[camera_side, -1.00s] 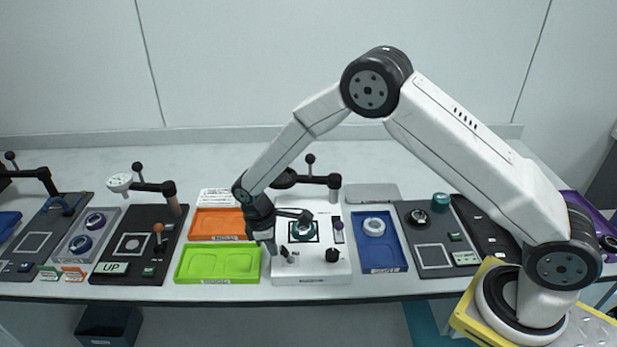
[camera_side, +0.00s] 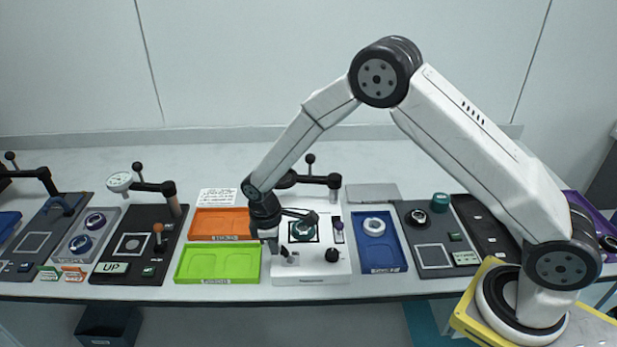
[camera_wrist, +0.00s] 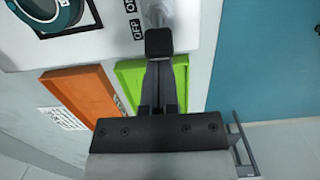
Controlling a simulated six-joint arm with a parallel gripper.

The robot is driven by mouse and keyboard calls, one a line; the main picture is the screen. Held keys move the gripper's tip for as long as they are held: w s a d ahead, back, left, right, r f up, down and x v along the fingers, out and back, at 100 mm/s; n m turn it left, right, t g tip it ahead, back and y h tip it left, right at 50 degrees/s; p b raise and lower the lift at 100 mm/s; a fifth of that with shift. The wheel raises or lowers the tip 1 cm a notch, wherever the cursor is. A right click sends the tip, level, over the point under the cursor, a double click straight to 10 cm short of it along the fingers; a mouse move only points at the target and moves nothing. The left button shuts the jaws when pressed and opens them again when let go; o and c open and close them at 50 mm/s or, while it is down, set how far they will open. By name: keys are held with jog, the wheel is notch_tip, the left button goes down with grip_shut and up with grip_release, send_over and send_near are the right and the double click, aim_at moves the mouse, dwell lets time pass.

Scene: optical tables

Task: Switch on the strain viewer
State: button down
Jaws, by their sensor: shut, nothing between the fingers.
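The strain viewer is a white box (camera_side: 312,270) in the middle of the bench, with a round dark-ringed window (camera_side: 303,230) and a black knob (camera_side: 332,255). Its small toggle switch (camera_side: 292,258) is at the front left. In the wrist view the metal switch lever (camera_wrist: 158,14) stands by the OFF and ON labels (camera_wrist: 134,18). My gripper (camera_side: 276,249) is shut and empty, pointing down just left of the switch. In the wrist view its fingertips (camera_wrist: 159,42) overlap the lever's base; I cannot tell whether they touch it or which way it leans.
A green tray (camera_side: 218,279) and an orange tray (camera_side: 217,238) lie left of the viewer. A blue tray (camera_side: 380,269) with a white ring lies right. A black post with an arm (camera_side: 334,190) stands behind the viewer. The bench's front edge is close.

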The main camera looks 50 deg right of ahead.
aim_at(285, 249)
jog(key=shift+s+d+r, duration=0.1)
jog(key=shift+s+d+r, duration=0.1)
jog(key=shift+d+r, duration=0.05)
dwell(0.4)
jog(key=shift+s+d+r, duration=0.2)
jog(key=shift+s+d, duration=0.15)
jog(key=shift+s, duration=0.05)
jog(key=shift+s+d+r+t+y, duration=0.15)
jog(key=shift+s+d+t+y, duration=0.2)
jog(key=shift+t+y, duration=0.4)
jog(key=shift+s+d, duration=0.15)
jog(key=shift+r, duration=0.3)
jog(key=shift+r, duration=0.5)
